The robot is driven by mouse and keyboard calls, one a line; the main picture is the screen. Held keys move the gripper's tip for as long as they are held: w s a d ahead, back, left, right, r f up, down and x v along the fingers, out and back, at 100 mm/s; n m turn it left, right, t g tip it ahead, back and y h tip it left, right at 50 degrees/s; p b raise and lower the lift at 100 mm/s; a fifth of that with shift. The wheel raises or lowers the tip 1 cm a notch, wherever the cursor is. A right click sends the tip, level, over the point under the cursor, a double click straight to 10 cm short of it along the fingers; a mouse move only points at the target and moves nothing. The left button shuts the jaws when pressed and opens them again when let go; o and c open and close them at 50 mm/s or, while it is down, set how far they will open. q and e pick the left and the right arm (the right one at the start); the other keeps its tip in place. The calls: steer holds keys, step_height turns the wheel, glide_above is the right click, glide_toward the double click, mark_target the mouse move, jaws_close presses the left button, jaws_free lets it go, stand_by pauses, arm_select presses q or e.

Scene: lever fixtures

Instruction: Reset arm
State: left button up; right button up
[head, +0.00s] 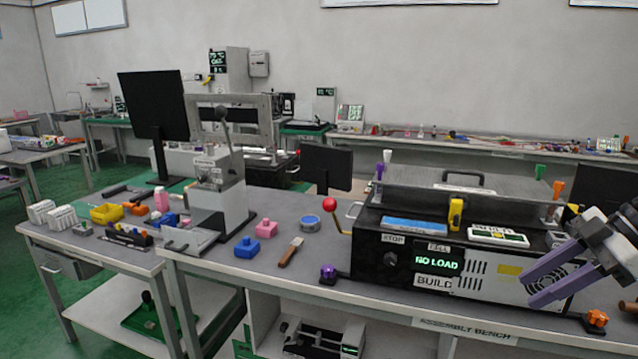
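My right gripper (528,290) comes in from the right edge, in front of the right end of the black fixture box (390,250). Its two purple-grey fingers point left and are apart, with nothing seen between them. The box front shows a "NO LOAD" display. A lever with a red ball (329,204) and a yellow arm stands at the box's left end, the ball up. A grey press-like fixture (216,185) stands further left, with a dark-knobbed lever (222,114) pointing up. My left gripper is not in view.
The bench (285,220) holds a blue block (247,247), a pink block (265,229), a round tin (310,222) and a wooden-handled tool (290,252). Coloured handles rise from the box top. An orange knob (597,318) sits at the right front. Monitors stand behind.

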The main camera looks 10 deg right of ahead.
steer(key=s+a+f+m+t+h, duration=0.1)
steer(key=s+a+f+m+t, duration=0.15)
steer(key=f, duration=0.75)
steer(key=s+a+f+m+t+h, duration=0.1)
steer(key=s+f+m+t, duration=0.2)
steer(key=f, duration=0.6)
steer(key=s+a+f+m+t, duration=0.2)
steer(key=s+f+t, duration=0.15)
steer(key=f, duration=0.65)
steer(key=s+a+f+m+g, duration=0.1)
steer(key=s+a+f, duration=0.2)
steer(key=a, duration=0.5)
steer(key=s+a+f+m+g+h, duration=0.1)
steer(key=s+a+f+g, duration=0.1)
steer(key=a, duration=0.6)
steer(key=s+a+f+m+g+h, duration=0.1)
steer(key=s+a+f+m, duration=0.1)
steer(key=s+a+f, duration=0.3)
steer(key=s+a, duration=0.1)
steer(key=a, duration=0.2)
steer(key=shift+s+g, duration=0.15)
steer(key=shift+g, duration=0.25)
